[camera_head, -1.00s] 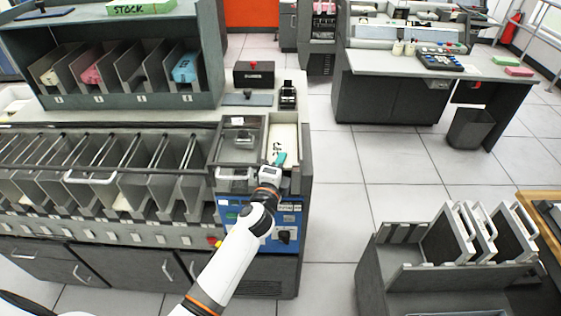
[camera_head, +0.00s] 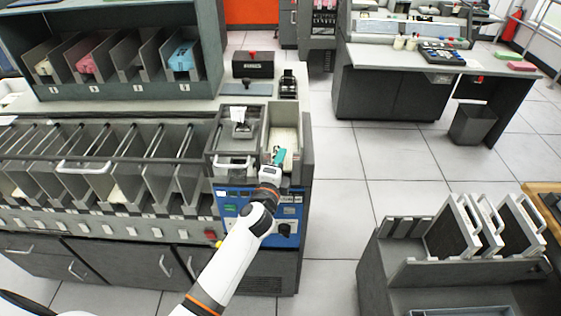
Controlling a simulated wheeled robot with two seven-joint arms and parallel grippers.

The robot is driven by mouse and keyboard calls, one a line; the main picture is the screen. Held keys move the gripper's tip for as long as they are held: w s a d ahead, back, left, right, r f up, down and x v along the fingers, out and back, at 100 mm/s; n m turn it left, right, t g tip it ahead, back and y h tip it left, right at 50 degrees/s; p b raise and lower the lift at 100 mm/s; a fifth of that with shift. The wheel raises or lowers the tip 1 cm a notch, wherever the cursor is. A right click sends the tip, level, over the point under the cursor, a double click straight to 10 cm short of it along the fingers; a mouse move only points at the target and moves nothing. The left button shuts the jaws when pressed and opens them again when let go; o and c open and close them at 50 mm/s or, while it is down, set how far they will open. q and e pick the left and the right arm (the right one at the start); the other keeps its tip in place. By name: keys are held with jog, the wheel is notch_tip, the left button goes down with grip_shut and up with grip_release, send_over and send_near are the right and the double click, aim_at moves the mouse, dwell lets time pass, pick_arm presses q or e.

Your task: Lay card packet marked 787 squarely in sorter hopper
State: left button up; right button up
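The sorter (camera_head: 70,230) stands at the left, with a row of slanted pockets and a blue control panel. Its right end has two open-topped bays. The right bay (camera_head: 268,118) holds cream cards (camera_head: 286,137) lying low between its walls; no 787 mark is readable on them. The left bay (camera_head: 213,140) holds a grey block-like part with a pale top (camera_head: 241,122). My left gripper (camera_head: 279,157), with teal fingertips, is at the near end of the right bay, by the cards. Its finger gap is hidden, and I cannot tell whether it touches them. My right gripper is not in view.
A rack (camera_head: 130,88) with pink and blue packets stands behind the sorter. A black box (camera_head: 253,65) and a stapler-like device (camera_head: 288,83) sit on the ledge behind the bays. A grey cart (camera_head: 455,270) with upright racks stands right. Floor between is clear.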

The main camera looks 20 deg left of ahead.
pick_arm(q)
jog(key=shift+s+f, duration=0.1)
jog(key=shift+s, duration=0.4)
jog(key=s+b, duration=0.1)
jog(key=s, duration=1)
jog(key=shift+d+b, duration=0.2)
jog(key=shift+b, duration=0.1)
jog(key=s+f+n+g, duration=0.2)
jog(key=s+f+g, duration=0.15)
jog(key=f, duration=0.75)
jog(key=s+f+n+g+h, duration=0.15)
jog(key=s+f, duration=0.25)
jog(key=f, duration=0.8)
jog(key=s+f+n+g+y, duration=0.1)
jog(key=s+f+n+g, duration=0.25)
jog(key=f, duration=0.75)
jog(key=s+a+f+n+g, duration=0.2)
jog(key=s+f, duration=0.4)
jog(key=s, duration=0.4)
jog(key=s+a+f+n+g, duration=0.1)
jog(key=s+f+n+g, duration=0.2)
jog(key=s+f, duration=0.3)
jog(key=s+a+f+n+g, duration=0.2)
jog(key=s+f, duration=0.4)
jog(key=s, duration=0.9)
jog(key=shift+a+n+g, duration=0.3)
jog(key=shift+n+g, duration=0.3)
jog(key=shift+g, duration=0.15)
